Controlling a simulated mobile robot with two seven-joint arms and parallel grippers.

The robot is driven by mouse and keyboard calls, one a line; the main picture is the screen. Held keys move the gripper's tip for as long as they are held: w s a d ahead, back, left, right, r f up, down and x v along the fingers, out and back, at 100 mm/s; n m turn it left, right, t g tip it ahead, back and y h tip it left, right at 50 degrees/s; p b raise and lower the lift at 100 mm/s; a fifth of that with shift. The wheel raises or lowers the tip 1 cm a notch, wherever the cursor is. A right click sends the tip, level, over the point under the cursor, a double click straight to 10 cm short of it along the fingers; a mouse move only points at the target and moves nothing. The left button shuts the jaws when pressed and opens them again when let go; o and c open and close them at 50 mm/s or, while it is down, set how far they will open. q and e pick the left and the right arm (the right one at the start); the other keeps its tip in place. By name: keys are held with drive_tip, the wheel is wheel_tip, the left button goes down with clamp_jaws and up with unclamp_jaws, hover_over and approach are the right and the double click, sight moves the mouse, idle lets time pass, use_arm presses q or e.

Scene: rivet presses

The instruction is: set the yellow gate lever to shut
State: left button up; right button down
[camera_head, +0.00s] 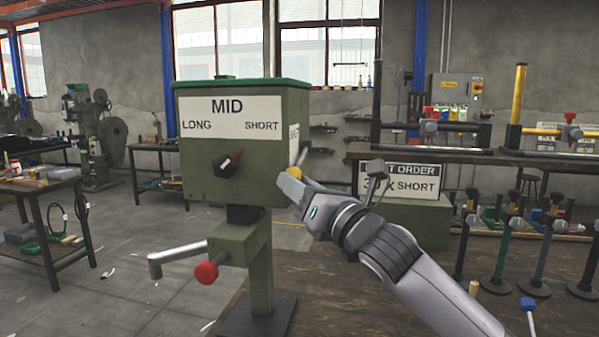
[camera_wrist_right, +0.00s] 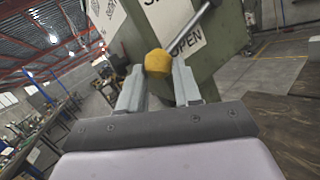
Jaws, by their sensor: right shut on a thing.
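The green rivet press (camera_head: 240,150) stands on the table, with a MID / LONG / SHORT label and a dark knob on its front. The yellow ball of the gate lever (camera_head: 295,173) is on the press's right side; its metal rod shows in the right wrist view, running up and right from the yellow ball (camera_wrist_right: 158,63). An OPEN label (camera_wrist_right: 187,42) is beside the rod; a SHUT label cannot be read. My right gripper (camera_head: 291,181) is at the ball, its two fingers (camera_wrist_right: 160,82) closed around it. My left gripper is not in view.
A crank handle (camera_head: 178,254) and a red knob (camera_head: 206,273) stick out below the press head. An order sign (camera_head: 400,182) stands behind my right arm. Several upright tools and a blue-topped one (camera_head: 527,304) stand at the right.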

drive_tip(key=r+p, duration=0.3)
drive_tip(key=r, duration=0.1)
drive_tip(key=shift+s+d, duration=0.1)
drive_tip(key=shift+d, duration=0.2)
drive_tip(key=shift+s+r, duration=0.1)
drive_tip(key=shift+r, duration=0.15)
drive_tip(key=shift+a+r+m+h+p, duration=0.1)
drive_tip(key=shift+r+m+h+p, duration=0.35)
drive_tip(key=shift+m+p, duration=0.3)
drive_tip(key=shift+f, duration=0.1)
drive_tip(key=c, duration=0.8)
unclamp_jaws()
drive_tip(key=shift+f, duration=0.1)
drive_tip(key=shift+f, duration=0.1)
drive_tip(key=shift+s+a, duration=0.1)
